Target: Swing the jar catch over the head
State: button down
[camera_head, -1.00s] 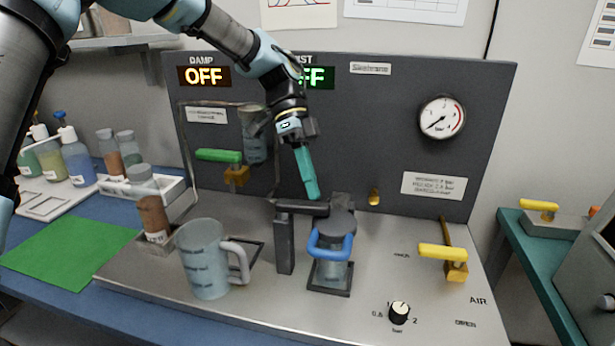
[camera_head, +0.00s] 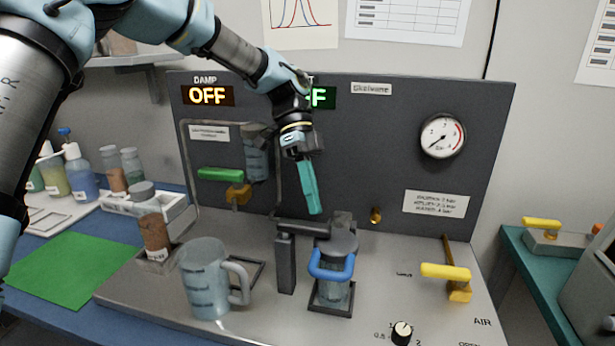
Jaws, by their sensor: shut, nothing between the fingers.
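The jar (camera_head: 333,290) stands in a dark square holder on the steel deck, with a grey head (camera_head: 338,243) on top. A blue looped handle (camera_head: 331,265), which looks like the jar catch, wraps around the front of the jar just below the head. A dark post with an arm (camera_head: 286,262) stands directly left of it, the arm reaching toward the head. My gripper (camera_head: 314,211), with teal fingers, is shut and empty. It points down, above and slightly left of the head, apart from the catch.
A clear measuring jug (camera_head: 204,280) stands left of the post. A yellow lever (camera_head: 446,271) and a black knob (camera_head: 402,333) are to the right. The dark back panel (camera_head: 380,150) rises behind, with a gauge (camera_head: 442,136) and a green handle (camera_head: 220,174).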

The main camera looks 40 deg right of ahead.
jog(key=b+v, duration=0.1)
jog(key=v, duration=0.8)
jog(key=shift+w+r, duration=0.2)
jog(key=shift+a, duration=0.1)
